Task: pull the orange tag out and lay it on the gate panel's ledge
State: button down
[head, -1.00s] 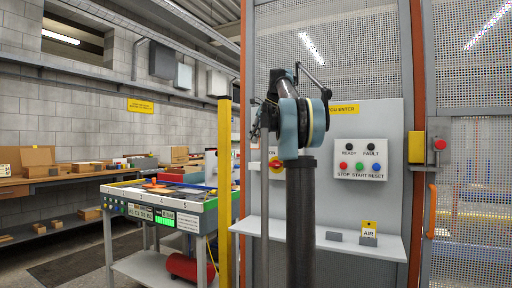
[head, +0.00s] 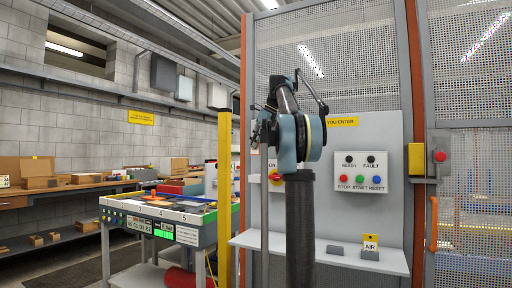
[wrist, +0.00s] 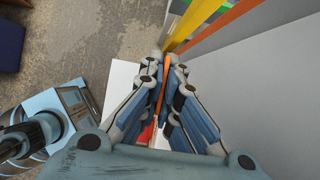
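My gripper (wrist: 165,66) has its fingers close together in the wrist view, with a thin orange strip between them, seen edge-on. It looks like the orange tag (wrist: 161,88). In the head view my gripper (head: 256,138) is mostly hidden by my own arm, in front of the gate panel's left part, and the tag cannot be made out. The gate panel (head: 390,130) is light grey. Its ledge (head: 310,253) runs along the bottom, below my gripper's height. The ledge's left part is partly hidden by my arm.
Two small grey holders stand on the ledge; the left one (head: 335,250) looks empty, the right one holds a yellow AIR tag (head: 370,242). A button box (head: 360,168) is on the panel. A yellow post (head: 224,190) and a workbench (head: 170,213) stand to the left.

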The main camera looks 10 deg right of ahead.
jog(key=shift+r, duration=1.35)
jog(key=shift+s+d, duration=0.1)
jog(key=shift+d, duration=0.05)
jog(key=shift+s+d, duration=0.8)
jog(key=shift+d, duration=0.25)
